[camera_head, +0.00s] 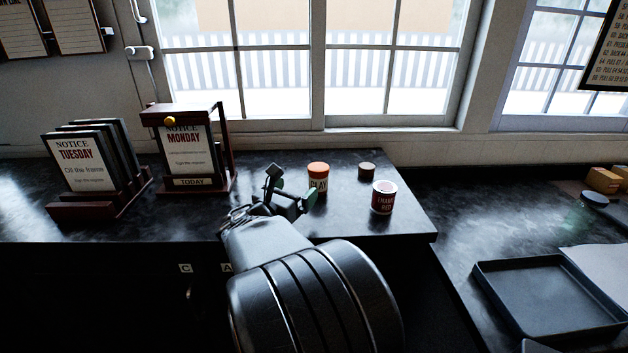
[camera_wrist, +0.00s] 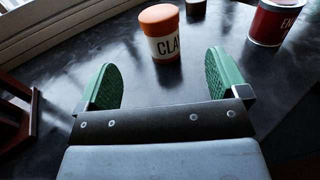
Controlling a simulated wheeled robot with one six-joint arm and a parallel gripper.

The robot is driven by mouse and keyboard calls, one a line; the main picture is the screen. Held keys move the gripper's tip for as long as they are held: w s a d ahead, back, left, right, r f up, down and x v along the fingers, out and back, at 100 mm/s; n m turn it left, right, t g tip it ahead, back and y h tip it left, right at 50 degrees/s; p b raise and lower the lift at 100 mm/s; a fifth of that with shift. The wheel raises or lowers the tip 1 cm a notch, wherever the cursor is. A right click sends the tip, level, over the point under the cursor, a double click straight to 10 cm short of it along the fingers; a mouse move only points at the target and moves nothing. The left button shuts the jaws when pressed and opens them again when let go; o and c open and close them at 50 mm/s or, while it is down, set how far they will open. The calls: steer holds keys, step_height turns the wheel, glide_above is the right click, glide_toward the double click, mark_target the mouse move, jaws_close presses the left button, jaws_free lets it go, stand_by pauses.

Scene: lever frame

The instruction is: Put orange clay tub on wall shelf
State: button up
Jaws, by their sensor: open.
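The orange clay tub (camera_head: 318,180) stands upright on the dark counter, with an orange lid and a white label. In the wrist view the tub (camera_wrist: 161,47) is ahead of my gripper, between the lines of the two fingers but beyond their tips. My gripper (camera_head: 289,186) is open and empty, just left of the tub in the head view. Its green finger pads (camera_wrist: 161,80) are spread apart in the wrist view, not touching the tub. I see no wall shelf that I can clearly make out in either view.
A dark red tin (camera_head: 383,198) and a small dark pot (camera_head: 366,171) stand right of the tub. A grey tray (camera_head: 557,330) lies on the lower right surface.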

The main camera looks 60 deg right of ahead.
mark_target(313, 174)
steer(key=d, duration=0.6)
steer(key=shift+s, duration=0.1)
steer(key=shift+w+d+p, duration=0.15)
steer(key=shift+d+p, duration=0.25)
steer(key=shift+d, duration=0.95)
steer(key=shift+w+d+p, duration=0.15)
steer(key=shift+d+p, duration=0.2)
steer(key=shift+d, duration=0.95)
steer(key=c, duration=1.2)
steer(key=shift+c, duration=0.2)
steer(key=shift+r, duration=0.1)
